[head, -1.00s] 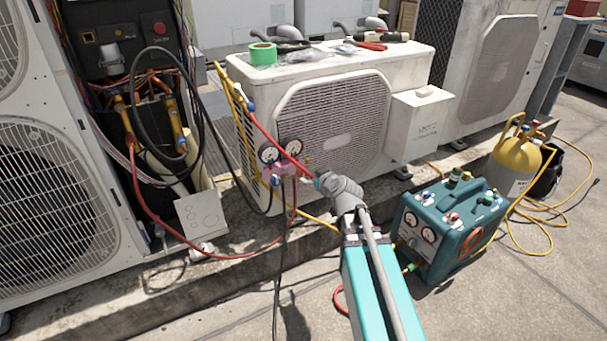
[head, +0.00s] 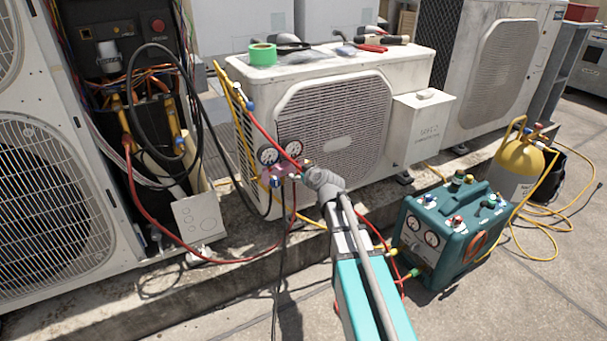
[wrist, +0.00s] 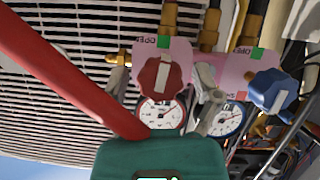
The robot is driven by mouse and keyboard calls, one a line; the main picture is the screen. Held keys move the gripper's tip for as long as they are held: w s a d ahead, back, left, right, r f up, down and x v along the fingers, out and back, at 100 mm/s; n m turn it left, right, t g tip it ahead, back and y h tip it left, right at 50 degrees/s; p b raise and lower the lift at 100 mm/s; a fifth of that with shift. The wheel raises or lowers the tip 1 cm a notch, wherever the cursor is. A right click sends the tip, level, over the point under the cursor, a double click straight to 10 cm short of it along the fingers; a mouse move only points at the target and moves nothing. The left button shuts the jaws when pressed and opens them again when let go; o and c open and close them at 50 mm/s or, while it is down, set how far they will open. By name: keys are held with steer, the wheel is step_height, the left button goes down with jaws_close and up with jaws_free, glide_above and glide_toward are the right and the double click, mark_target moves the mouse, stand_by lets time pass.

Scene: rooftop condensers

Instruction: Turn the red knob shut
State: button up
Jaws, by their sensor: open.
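The red knob (wrist: 160,85) is on the pink gauge manifold (wrist: 206,68), which fills the middle of the wrist view. In the head view the manifold (head: 279,169) hangs in front of the condenser, and my gripper hides the red knob. My gripper (wrist: 162,84) is open, with one grey finger on each side of the red knob. I cannot tell whether the fingers touch it. In the head view my gripper (head: 308,174) is at the right end of the manifold. The blue knob (wrist: 268,90) is to the right in the wrist view.
A red hose (wrist: 75,70) crosses close to my gripper. Two dial gauges (head: 281,154) sit at the manifold. The white condenser (head: 410,72) stands right behind. A teal recovery machine (head: 462,225) and a yellow cylinder (head: 522,160) stand at right. Black and yellow hoses hang at left.

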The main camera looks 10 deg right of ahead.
steer(key=c, duration=1.1)
steer(key=shift+d, duration=0.25)
jaws_close()
steer(key=shift+a, duration=0.15)
